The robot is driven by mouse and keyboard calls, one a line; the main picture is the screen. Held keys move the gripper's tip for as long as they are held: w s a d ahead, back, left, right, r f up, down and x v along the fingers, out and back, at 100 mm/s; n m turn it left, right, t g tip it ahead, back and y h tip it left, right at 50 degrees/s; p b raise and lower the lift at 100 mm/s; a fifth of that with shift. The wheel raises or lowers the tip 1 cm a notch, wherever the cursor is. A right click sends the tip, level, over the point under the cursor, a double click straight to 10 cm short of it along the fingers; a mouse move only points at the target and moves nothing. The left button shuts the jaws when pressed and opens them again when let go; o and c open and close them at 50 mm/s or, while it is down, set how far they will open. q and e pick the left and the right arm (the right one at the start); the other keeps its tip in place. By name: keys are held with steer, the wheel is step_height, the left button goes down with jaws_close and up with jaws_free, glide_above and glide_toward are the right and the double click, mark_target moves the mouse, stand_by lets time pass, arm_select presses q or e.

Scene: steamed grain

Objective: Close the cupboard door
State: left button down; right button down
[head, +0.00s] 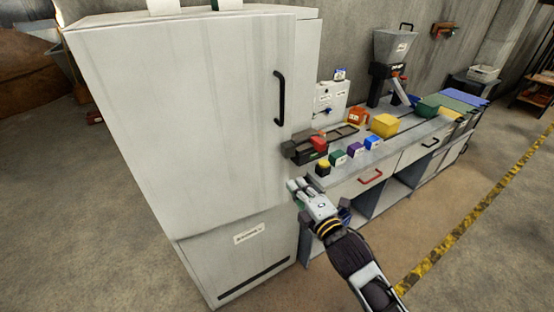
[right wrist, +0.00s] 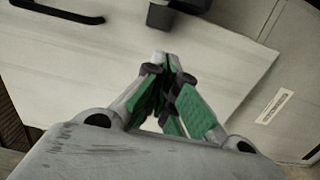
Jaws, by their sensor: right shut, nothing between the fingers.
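The tall white cupboard stands at the left of the head view. Its upper door (head: 180,110) has a black vertical handle (head: 279,98) near the right edge. The door lies flush or nearly flush with the cupboard front; I cannot tell whether a thin gap is left. My right gripper (head: 297,186) is by the lower right corner of the door, with its fingers shut and empty. In the right wrist view the green-padded fingers (right wrist: 163,65) point at the pale door (right wrist: 100,75); contact is unclear. The handle (right wrist: 57,11) shows at upper left there. My left gripper is out of view.
Below the door is a lower white panel with a label (head: 249,234). To the right runs a long workbench with drawers (head: 371,178), small coloured blocks (head: 355,150), a yellow box (head: 384,125) and a grey hopper (head: 396,45). The floor in front is clear.

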mark_target(273, 154)
steer(key=shift+w, duration=0.1)
steer(key=shift+p+x, duration=1.3)
steer(key=shift+x, duration=5.6)
steer(key=shift+w+a, duration=0.1)
